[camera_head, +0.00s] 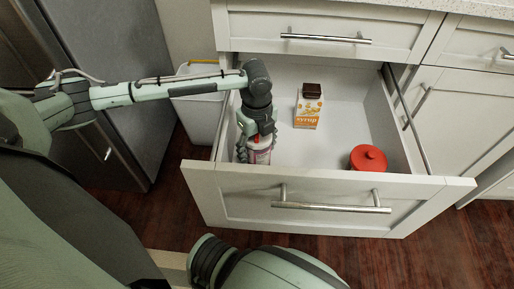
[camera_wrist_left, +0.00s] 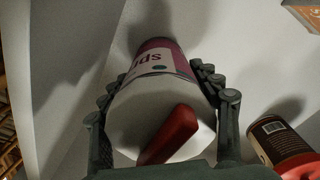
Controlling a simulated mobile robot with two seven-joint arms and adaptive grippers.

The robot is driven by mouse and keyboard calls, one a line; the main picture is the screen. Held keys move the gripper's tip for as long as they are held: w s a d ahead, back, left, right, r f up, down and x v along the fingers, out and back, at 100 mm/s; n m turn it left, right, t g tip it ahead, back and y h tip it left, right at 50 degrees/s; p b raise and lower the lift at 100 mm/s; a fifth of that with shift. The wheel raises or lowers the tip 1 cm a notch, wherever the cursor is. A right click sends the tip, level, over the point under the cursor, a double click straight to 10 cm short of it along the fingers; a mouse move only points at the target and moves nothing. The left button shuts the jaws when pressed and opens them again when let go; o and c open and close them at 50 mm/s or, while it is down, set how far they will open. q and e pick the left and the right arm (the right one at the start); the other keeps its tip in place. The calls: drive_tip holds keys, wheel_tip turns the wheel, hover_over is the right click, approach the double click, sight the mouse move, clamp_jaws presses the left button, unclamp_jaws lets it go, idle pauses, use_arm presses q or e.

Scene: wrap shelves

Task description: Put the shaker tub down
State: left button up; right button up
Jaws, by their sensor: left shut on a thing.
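The shaker tub (camera_head: 261,154) is white and pink, and stands low inside the left front part of the open drawer (camera_head: 325,187). My left gripper (camera_head: 258,140) comes down from above with its fingers around the tub's sides. In the left wrist view the tub (camera_wrist_left: 158,60) shows its pink and white label, a white top and a red flap. The left fingers (camera_wrist_left: 160,95) close on both sides of it. Whether its base touches the drawer floor I cannot tell. My right gripper is out of view.
An orange and white carton (camera_head: 308,112) stands in the drawer, with a dark brown container (camera_head: 312,90) behind it. A red lidded pot (camera_head: 368,158) is at the front right. The drawer's middle floor is free. A bin (camera_head: 198,110) stands left of the drawer.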

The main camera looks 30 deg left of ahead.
use_arm(q)
drive_tip(key=o, duration=1.5)
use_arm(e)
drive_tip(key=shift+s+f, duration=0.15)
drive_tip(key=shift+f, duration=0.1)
use_arm(q)
drive_tip(key=shift+o, duration=0.2)
drive_tip(key=shift+r, duration=0.25)
wheel_tip(320, 180, up, 10)
drive_tip(key=shift+r+p, duration=0.25)
drive_tip(key=shift+p, duration=0.4)
drive_tip(key=shift+r, duration=0.55)
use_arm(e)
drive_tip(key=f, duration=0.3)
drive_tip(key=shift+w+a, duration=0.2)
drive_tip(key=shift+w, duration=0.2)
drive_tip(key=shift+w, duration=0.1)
